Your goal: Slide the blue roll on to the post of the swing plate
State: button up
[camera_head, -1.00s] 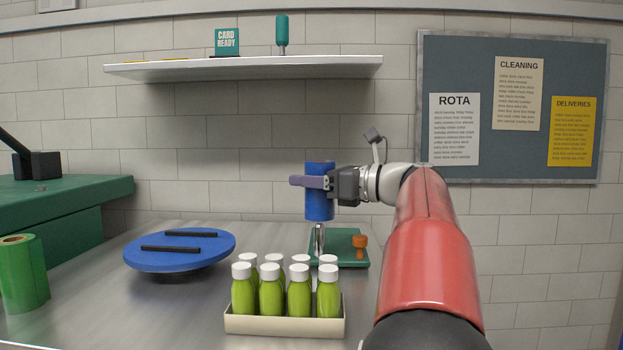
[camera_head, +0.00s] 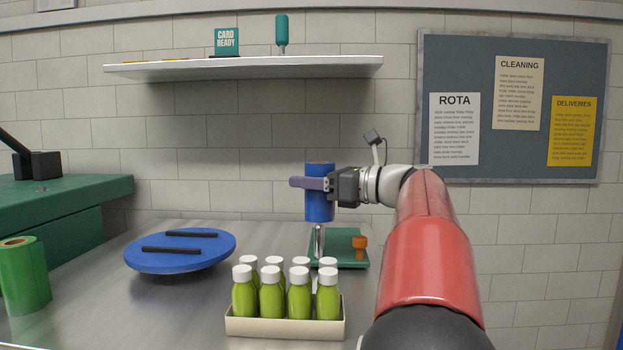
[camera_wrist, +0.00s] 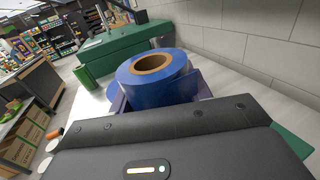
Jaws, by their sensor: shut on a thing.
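The blue roll (camera_head: 320,206) is upright in my gripper (camera_head: 312,183), which is shut around its side. In the wrist view the roll (camera_wrist: 150,90) shows its brown core with an open hole at the top. The swing plate (camera_head: 340,236) is a green plate on the counter with a silver post (camera_head: 319,240) and an orange knob (camera_head: 360,247). The roll is directly above the post in the head view, its lower end at about the post's top. I cannot tell whether the post's tip is inside the core.
A tray (camera_head: 285,327) of green bottles with white caps stands in front of the plate. A blue round turntable (camera_head: 180,256) with black bars is to the left. A green roll (camera_head: 24,275) stands at the far left. A white shelf (camera_head: 250,68) is above.

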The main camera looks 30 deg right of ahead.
aim_at(312, 220)
jog(key=shift+f+b, duration=2.35)
jog(key=shift+f, duration=1.7)
jog(key=o, duration=1.2)
